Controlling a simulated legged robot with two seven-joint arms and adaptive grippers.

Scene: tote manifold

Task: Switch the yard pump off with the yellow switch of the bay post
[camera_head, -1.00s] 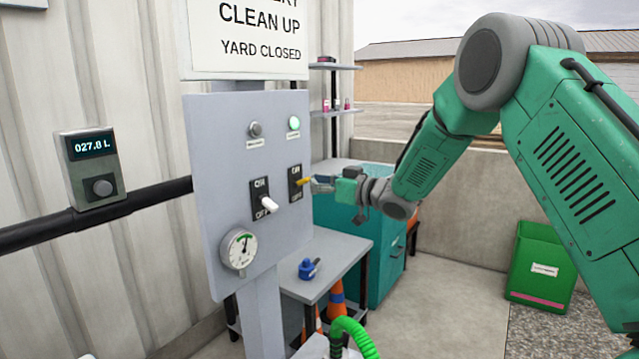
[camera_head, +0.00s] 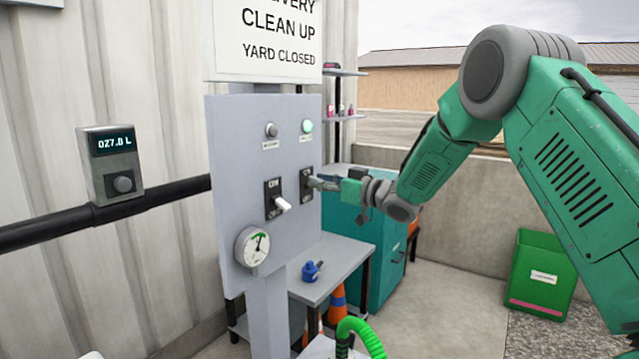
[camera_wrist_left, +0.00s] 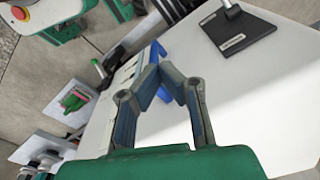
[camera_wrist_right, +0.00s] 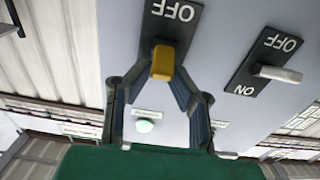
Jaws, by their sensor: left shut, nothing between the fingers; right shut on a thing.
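The bay post's grey panel (camera_head: 235,165) stands left of centre in the head view. My right gripper (camera_head: 313,183) is at its right-hand switch plate and hides the lever there. In the right wrist view the yellow switch (camera_wrist_right: 162,64) sits between the fingertips of my right gripper (camera_wrist_right: 160,70), which is shut on it. The word OFF shows upside down at the top of its plate (camera_wrist_right: 172,12); I cannot tell which way the lever is set. The lamp (camera_head: 307,126) above it glows green. My left gripper (camera_wrist_left: 162,78) is shut and empty above a white surface.
A white-lever switch (camera_head: 281,204) sits beside it, left in the head view, with a gauge (camera_head: 253,247) below. A meter (camera_head: 111,165) is on the black pipe. A table (camera_head: 335,268) with a blue valve (camera_head: 312,271) and a green bin (camera_head: 541,276) stand farther right.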

